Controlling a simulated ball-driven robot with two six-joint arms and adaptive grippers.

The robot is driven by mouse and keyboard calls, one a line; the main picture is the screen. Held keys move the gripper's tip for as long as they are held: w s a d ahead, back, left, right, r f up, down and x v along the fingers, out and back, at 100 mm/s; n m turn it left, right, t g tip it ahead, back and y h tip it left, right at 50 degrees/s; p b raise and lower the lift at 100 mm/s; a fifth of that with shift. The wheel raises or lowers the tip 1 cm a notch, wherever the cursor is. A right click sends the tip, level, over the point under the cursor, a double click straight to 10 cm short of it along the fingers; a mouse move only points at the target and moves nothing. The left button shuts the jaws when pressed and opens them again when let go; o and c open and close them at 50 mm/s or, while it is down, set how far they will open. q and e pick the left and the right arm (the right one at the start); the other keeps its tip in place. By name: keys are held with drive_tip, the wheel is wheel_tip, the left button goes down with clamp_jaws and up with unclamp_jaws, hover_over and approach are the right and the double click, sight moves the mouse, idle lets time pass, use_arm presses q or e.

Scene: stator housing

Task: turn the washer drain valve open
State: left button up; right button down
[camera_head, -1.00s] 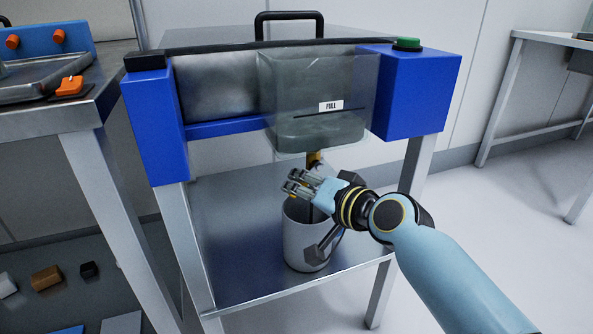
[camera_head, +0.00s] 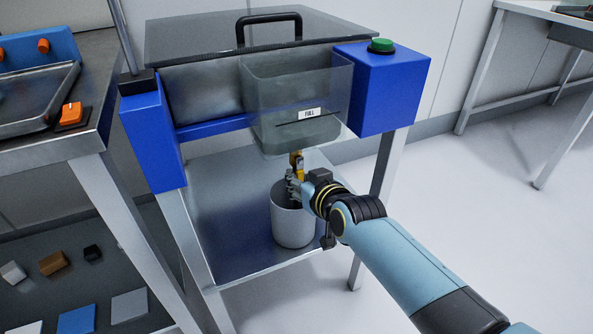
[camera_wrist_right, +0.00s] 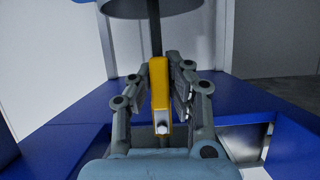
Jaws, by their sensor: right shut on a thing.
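The drain valve hangs under the clear tank (camera_head: 296,100), which carries a FULL label at a marked line. Its yellow handle (camera_head: 299,172) shows just above my right gripper (camera_head: 294,184). In the right wrist view the yellow handle (camera_wrist_right: 159,95) lies lengthwise between the two fingers of my right gripper (camera_wrist_right: 170,85), which is shut on it. The fingers hide part of the valve in the head view. A light grey bucket (camera_head: 293,222) stands upright on the lower shelf below the valve. My left gripper is not in view.
The tank sits in a metal stand with blue side blocks (camera_head: 383,90) and a green button (camera_head: 381,45) on the right one. The stand's shelf (camera_head: 220,235) is clear left of the bucket. A workbench with an orange switch (camera_head: 71,114) stands at the left.

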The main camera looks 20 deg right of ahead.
drive_tip(key=shift+n+p, duration=0.3)
idle(0.4)
drive_tip(key=c, duration=1.5)
unclamp_jaws()
drive_tip(key=shift+d, duration=0.1)
drive_tip(key=shift+s, duration=0.15)
drive_tip(key=v, duration=1.1)
drive_tip(key=shift+s+r, duration=0.15)
drive_tip(key=shift+s, duration=0.25)
